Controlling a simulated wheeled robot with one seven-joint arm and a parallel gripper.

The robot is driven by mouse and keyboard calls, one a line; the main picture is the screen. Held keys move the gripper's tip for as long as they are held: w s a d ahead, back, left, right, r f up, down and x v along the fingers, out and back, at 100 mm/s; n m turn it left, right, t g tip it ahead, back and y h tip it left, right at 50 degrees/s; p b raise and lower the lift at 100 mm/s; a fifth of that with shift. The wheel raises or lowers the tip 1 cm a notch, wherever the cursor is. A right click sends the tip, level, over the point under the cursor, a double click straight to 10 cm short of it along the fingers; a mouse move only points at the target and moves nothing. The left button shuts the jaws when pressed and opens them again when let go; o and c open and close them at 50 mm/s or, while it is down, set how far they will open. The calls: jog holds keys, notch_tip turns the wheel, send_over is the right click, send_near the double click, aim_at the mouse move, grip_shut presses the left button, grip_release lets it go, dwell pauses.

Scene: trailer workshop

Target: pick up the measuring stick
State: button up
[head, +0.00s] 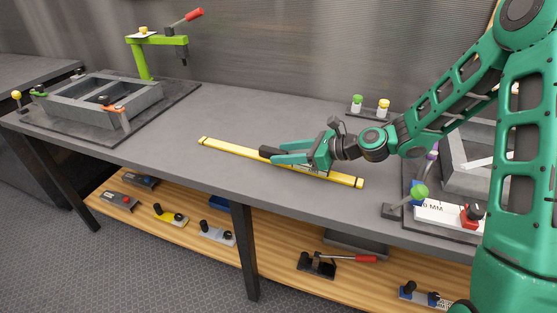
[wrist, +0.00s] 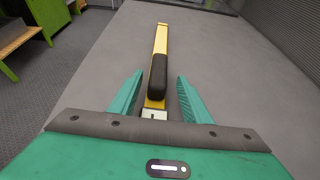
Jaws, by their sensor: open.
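The measuring stick (head: 234,148) is a long, thin yellow bar with a dark grip piece in its middle. It lies flat on the grey workbench, running from left to lower right in the head view. My gripper (head: 272,154) is low over the stick near its middle. In the wrist view the stick (wrist: 161,42) runs away from me, and its black grip (wrist: 157,76) lies between the two green fingers of my gripper (wrist: 160,95). The fingers are open, with a gap on each side of the grip. The gripper hides part of the stick in the head view.
A grey frame fixture (head: 85,105) and a green clamp stand (head: 145,55) are at the bench's left. A second fixture (head: 470,165) with coloured knobs is at the right. Small bottles (head: 370,105) stand at the back. The bench (head: 150,150) is clear around the stick.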

jog(key=shift+x, duration=0.9)
grip_shut()
jog(key=shift+r, duration=0.1)
